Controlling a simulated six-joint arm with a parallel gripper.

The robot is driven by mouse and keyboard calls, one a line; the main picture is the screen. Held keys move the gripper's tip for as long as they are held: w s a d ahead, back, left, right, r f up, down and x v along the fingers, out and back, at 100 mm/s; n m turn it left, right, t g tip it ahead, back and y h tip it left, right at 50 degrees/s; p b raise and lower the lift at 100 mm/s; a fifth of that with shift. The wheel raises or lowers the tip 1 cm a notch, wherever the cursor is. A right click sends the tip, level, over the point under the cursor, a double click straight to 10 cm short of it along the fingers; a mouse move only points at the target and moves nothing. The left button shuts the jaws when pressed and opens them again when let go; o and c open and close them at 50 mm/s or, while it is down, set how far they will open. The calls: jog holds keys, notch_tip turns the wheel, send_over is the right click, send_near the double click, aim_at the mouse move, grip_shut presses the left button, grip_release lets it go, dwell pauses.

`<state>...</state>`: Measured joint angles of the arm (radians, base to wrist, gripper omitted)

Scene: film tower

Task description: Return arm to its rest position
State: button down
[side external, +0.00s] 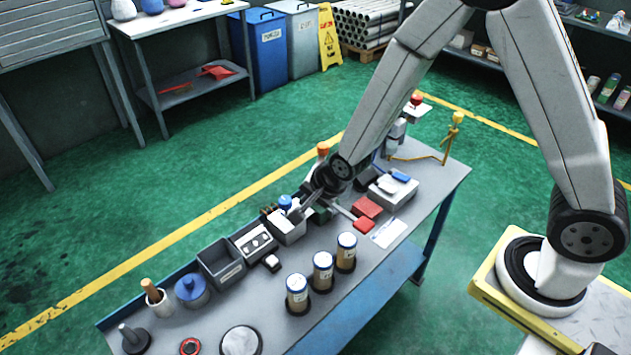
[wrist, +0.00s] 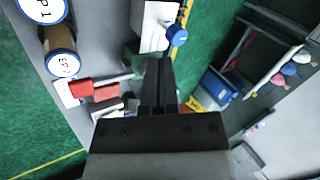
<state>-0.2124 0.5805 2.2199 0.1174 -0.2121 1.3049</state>
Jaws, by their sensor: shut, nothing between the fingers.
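My gripper (side external: 308,205) is low over the middle of the grey workbench (side external: 262,312), beside a white box with a blue knob (side external: 286,222). In the wrist view my gripper (wrist: 159,62) has its fingers together, with nothing seen between them. The white box (wrist: 155,30) lies just beyond the fingertips there. My arm bends up and over to its base at the right of the side view. Whether the fingertips touch the box cannot be told.
Three labelled film canisters (side external: 323,272) stand in a row near the bench's front edge. A grey bin (side external: 221,262), blue pot (side external: 191,290), red blocks (side external: 367,208) and a yellow stand (side external: 453,135) share the bench. Green floor lies open between bench and my base.

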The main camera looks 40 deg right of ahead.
jog(key=s+d+r+n+g, duration=0.2)
jog(key=s+d+r+n, duration=0.2)
jog(key=s+n, duration=0.3)
jog(key=s+d+r+n+g+h, duration=0.1)
jog(key=s+d+r+n, duration=0.3)
jog(key=s+n, duration=0.3)
jog(key=shift+s+d+r+g, duration=0.15)
jog(key=shift+d+r+g, duration=0.2)
jog(key=shift+r+g, duration=0.05)
